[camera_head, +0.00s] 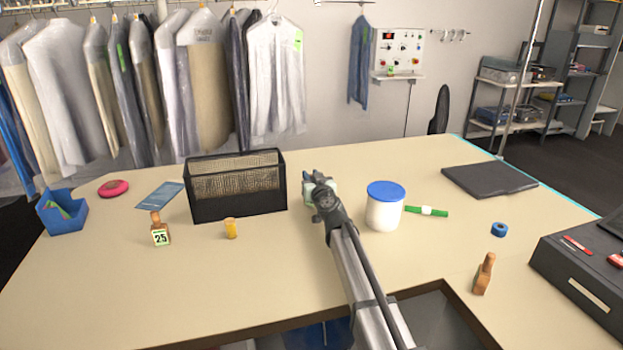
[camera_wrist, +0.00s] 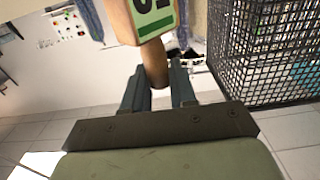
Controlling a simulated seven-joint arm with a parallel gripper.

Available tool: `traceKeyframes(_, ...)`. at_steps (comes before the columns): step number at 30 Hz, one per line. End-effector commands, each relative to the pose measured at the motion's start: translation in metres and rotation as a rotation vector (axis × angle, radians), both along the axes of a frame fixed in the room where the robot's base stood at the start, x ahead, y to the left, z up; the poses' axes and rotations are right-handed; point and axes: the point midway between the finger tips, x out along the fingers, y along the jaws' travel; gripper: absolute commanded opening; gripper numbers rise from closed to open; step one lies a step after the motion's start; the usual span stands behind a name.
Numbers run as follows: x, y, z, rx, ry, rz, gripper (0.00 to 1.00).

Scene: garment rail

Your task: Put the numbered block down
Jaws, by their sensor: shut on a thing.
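My gripper (camera_wrist: 158,88) is shut on the handle of a wooden numbered block (camera_wrist: 157,62). The block's wider head carries a green and white label with a dark, cut-off number, at the top of the wrist view. In the head view my gripper (camera_head: 320,184) is over the table (camera_head: 270,275), just right of the black mesh basket (camera_head: 205,207). There the arm mostly hides the held block. A similar wooden block labelled 25 (camera_head: 160,236) stands at the left. Another wooden piece (camera_head: 484,274) stands at the right, its label not visible.
The basket also shows at right in the wrist view (camera_wrist: 285,75). A white tub with blue lid (camera_head: 384,212) stands right of my gripper. A yellow cylinder (camera_head: 231,229), blue bin (camera_head: 62,213), blue tape roll (camera_head: 499,230) and dark folder (camera_head: 490,180) are around. The front-left table is clear.

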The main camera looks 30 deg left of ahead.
Motion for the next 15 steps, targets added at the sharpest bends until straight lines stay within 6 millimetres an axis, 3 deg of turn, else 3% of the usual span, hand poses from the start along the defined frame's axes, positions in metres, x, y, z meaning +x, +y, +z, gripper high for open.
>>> traceKeyframes(14, 0.0001, -0.0001, -0.0049, 0.001, 0.001, 0.000, 0.00)
traceKeyframes(15, 0.0000, 0.0000, -0.0050, 0.000, 0.000, 0.000, 0.28)
